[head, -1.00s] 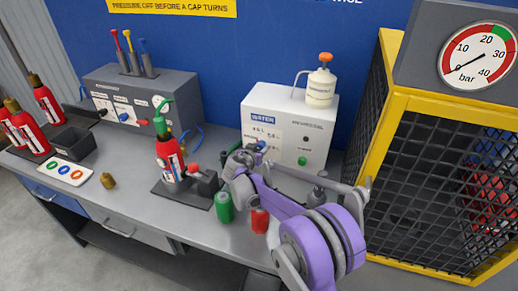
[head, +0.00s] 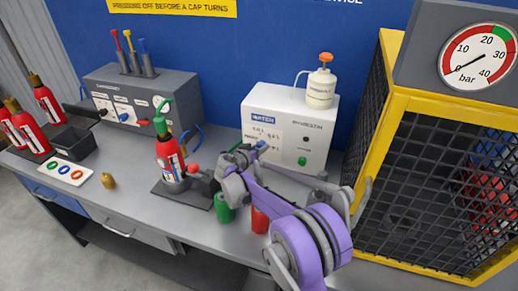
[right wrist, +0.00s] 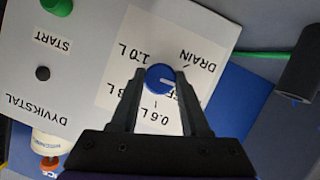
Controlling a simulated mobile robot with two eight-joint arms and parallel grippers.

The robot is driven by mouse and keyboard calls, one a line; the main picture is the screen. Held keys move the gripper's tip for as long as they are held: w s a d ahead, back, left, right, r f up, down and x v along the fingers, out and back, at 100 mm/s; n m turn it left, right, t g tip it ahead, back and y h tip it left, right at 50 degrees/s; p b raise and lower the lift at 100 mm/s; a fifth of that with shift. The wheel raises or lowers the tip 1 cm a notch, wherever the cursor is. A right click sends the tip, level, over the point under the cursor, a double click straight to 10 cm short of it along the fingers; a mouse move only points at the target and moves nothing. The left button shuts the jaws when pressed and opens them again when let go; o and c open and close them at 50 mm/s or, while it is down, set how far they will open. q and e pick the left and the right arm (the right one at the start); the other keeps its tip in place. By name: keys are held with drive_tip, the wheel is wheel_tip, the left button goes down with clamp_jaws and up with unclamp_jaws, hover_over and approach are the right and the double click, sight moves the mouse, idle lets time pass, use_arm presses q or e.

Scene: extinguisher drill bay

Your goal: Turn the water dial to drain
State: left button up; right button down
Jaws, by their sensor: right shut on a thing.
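The blue water dial (right wrist: 158,79) sits on the white panel, with its white mark pointing right in the upside-down right wrist view. The DRAIN label (right wrist: 201,55) lies up and to the right of it; the mark points below that, toward a label partly hidden by a finger. My right gripper (right wrist: 161,76) is shut on the dial, one finger on each side. In the head view, my right gripper (head: 245,155) reaches the front of the white water machine (head: 313,112), and the dial is mostly hidden. My left gripper is not in view.
Red extinguisher (head: 170,160) stands on a dark stand left of my right arm. A green can (head: 223,208) and a red can (head: 260,219) are close under the arm. A yellow-framed mesh cage (head: 375,130) stands at right.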

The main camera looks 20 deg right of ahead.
drive_tip(key=shift+w+a+f+n+g+h+b, duration=0.1)
drive_tip(key=shift+n+g+h+b, duration=0.25)
drive_tip(key=shift+n+h, duration=0.9)
drive_tip(key=shift+a+f+n+g+h+b, duration=0.1)
drive_tip(key=shift+n+g+h+b, duration=0.3)
drive_tip(key=shift+n, duration=1.35)
drive_tip(key=shift+h, duration=0.25)
drive_tip(key=shift+c, duration=1.9)
unclamp_jaws()
